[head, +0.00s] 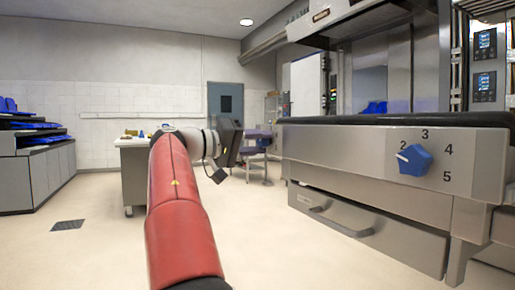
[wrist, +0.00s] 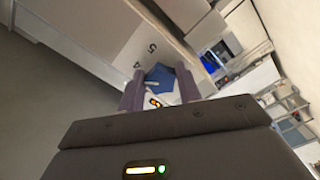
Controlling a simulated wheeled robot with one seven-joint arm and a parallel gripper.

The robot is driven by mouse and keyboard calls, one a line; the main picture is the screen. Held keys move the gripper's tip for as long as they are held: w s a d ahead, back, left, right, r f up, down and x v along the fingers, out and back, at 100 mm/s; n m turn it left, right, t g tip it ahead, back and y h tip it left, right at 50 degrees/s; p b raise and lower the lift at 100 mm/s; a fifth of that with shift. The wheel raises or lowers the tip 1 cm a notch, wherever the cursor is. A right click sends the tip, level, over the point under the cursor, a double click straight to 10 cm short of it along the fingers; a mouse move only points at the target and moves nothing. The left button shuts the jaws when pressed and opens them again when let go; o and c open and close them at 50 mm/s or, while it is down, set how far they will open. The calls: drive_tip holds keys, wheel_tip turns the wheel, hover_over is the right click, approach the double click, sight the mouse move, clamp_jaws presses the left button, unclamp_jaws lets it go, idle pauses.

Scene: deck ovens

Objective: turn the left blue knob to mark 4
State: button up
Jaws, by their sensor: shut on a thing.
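The left blue knob (wrist: 160,76) sits between the two purple-grey fingers of my gripper (wrist: 160,90) in the wrist view. My gripper is shut on it. The numbers 5 and 4 show on the pale panel (wrist: 110,35) beside it, the 4 close to one finger. I cannot tell where this knob's pointer stands. In the head view my gripper (head: 262,142) is small and far off, left of the steel oven panel, with a bit of blue between its fingers.
A second blue knob (head: 414,161) is on the near steel panel (head: 340,150), its white pointer toward the left near the 2. A drawer handle (head: 340,222) sticks out below. A table (head: 133,170) stands behind my arm. The floor at left is clear.

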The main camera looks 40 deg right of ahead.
drive_tip(key=shift+f+m, duration=0.15)
drive_tip(key=shift+m, duration=0.45)
drive_tip(key=o, duration=1)
drive_tip(key=v, duration=0.7)
drive_tip(key=shift+a, duration=0.4)
drive_tip(key=shift+w, duration=0.1)
